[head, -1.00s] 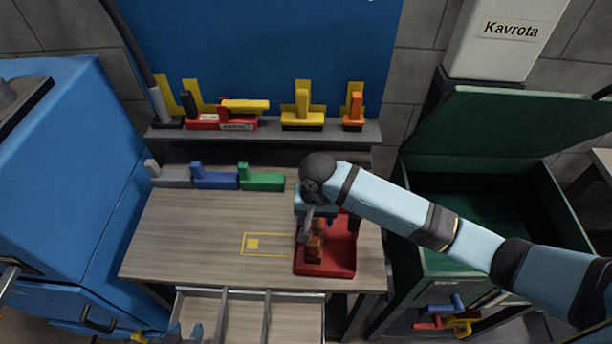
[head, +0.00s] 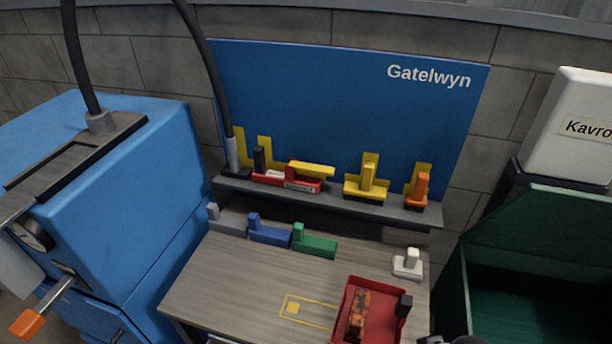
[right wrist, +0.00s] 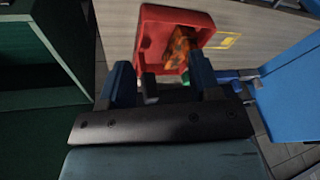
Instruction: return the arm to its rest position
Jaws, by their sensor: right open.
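My right gripper (right wrist: 160,78) shows in the right wrist view with its two blue fingers apart. The red tray (right wrist: 152,32) lies beyond the fingertips in that view, with a rusty orange-brown piece (right wrist: 178,50) in it. In the head view, the red tray (head: 385,328) is on the table's front right, and the same orange-brown piece (head: 358,310) lies in it. A dark block (head: 404,305) stands at the tray's right side. My left gripper is in neither current view.
Grey, blue (head: 268,233) and green (head: 315,246) blocks line the table's back left. A white block (head: 408,264) stands back right. A shelf (head: 330,197) holds several coloured tools. A blue machine (head: 130,190) is left, an open green bin (head: 520,270) right. The table's middle is clear.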

